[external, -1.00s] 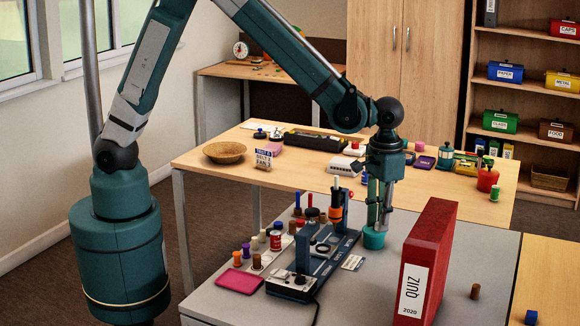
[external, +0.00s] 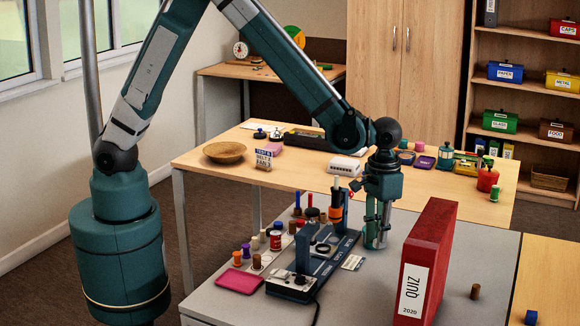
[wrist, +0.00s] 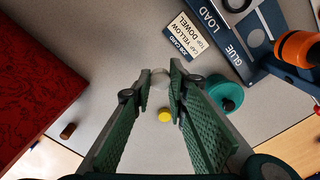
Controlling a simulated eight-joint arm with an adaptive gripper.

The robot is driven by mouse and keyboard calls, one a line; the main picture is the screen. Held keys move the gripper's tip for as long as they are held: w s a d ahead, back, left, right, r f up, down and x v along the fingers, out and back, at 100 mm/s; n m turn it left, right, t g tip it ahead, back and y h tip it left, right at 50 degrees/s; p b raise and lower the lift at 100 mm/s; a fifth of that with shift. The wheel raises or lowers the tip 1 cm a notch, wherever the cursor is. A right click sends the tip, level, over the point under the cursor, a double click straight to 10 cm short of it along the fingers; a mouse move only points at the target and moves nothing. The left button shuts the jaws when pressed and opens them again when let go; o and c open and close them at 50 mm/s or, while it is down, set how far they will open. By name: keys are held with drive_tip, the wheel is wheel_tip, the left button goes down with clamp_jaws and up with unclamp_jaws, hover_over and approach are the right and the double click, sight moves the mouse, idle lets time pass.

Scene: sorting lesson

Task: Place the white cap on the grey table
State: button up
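A small pale, whitish round thing, which looks like the white cap (wrist: 159,84), shows between my fingertips in the wrist view. It is hard to tell from the grey behind it, and I cannot see it in the external view. My gripper (external: 376,240) points down, low over the grey table (external: 353,293), between the dark blue device and the red binder. In the wrist view my gripper (wrist: 161,80) has a gap between its green ribbed fingers, and I see no clear contact with the pale thing.
The red binder (external: 428,262) stands upright to the right. The blue device (external: 293,287) with an orange part (wrist: 298,47) stands to the left, beside a card (wrist: 185,37). A teal round thing (wrist: 223,93) and a yellow piece (wrist: 165,115) are close to my fingers. A brown cylinder (external: 475,292) stands apart.

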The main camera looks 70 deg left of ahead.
sight(376, 269)
drive_tip(key=shift+f, duration=1.75)
drive_tip(key=shift+f+b, duration=0.65)
drive_tip(key=shift+f, duration=1.2)
drive_tip(key=shift+f, duration=0.2)
drive_tip(key=o, duration=0.6)
drive_tip(key=shift+r, duration=0.2)
wheel_tip(376, 269, up, 12)
drive_tip(key=shift+p, duration=1.15)
